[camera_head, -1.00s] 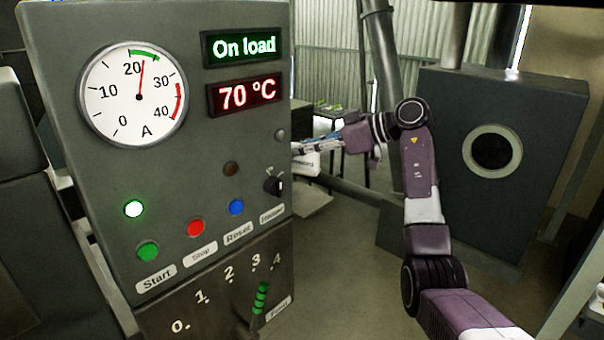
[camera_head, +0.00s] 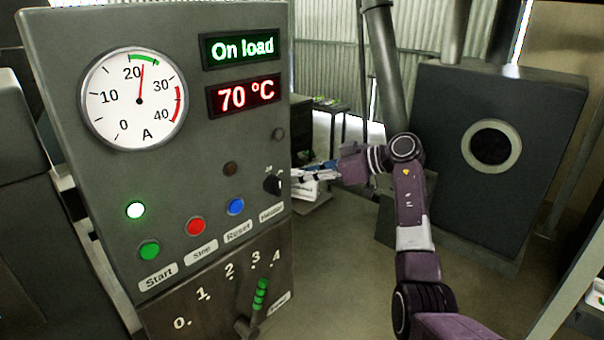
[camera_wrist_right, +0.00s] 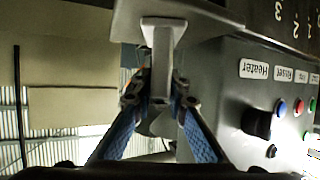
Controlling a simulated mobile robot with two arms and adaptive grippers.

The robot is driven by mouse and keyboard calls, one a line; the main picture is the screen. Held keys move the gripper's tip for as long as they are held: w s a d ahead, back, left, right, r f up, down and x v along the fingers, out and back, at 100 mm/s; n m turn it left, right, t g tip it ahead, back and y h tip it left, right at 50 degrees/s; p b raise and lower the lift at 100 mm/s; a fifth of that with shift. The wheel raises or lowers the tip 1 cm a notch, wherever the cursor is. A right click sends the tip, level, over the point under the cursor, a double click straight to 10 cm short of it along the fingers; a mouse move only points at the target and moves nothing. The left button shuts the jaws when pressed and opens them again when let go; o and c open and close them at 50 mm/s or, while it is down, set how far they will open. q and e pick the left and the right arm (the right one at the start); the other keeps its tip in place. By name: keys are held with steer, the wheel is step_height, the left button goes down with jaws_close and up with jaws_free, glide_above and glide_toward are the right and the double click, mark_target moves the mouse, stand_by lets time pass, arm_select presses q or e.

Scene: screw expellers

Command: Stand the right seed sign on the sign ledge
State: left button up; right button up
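My right gripper (camera_head: 318,173) is in the head view, beside the right edge of the control panel. A small white sign (camera_head: 304,188) shows at its fingertips, partly hidden behind the panel edge; I cannot read it. In the right wrist view the blue-padded fingers (camera_wrist_right: 160,100) are closed against both sides of a grey upright piece (camera_wrist_right: 162,62) with a wider flat end, seen edge-on, which appears to be the sign. A pale flat surface (camera_head: 316,207) lies just below the gripper; I cannot tell whether it is the sign ledge. My left gripper is out of view.
The control panel (camera_head: 60,160) stands close on the left, with its heater knob (camera_head: 272,184) near my right gripper and a lever (camera_head: 258,305) below. A dark cabinet (camera_head: 540,130) with a round opening stands at the right. A slanted pipe (camera_head: 385,70) rises behind my arm.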

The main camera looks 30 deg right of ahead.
steer(key=o, duration=0.3)
steer(key=shift+r, duration=0.1)
steer(key=shift+s+d+r, duration=0.1)
steer(key=shift+s+d, duration=0.05)
steer(key=shift+d, duration=0.05)
steer(key=shift+b+v, duration=1.6)
steer(key=shift+v, duration=4.2)
steer(key=shift+a, duration=0.1)
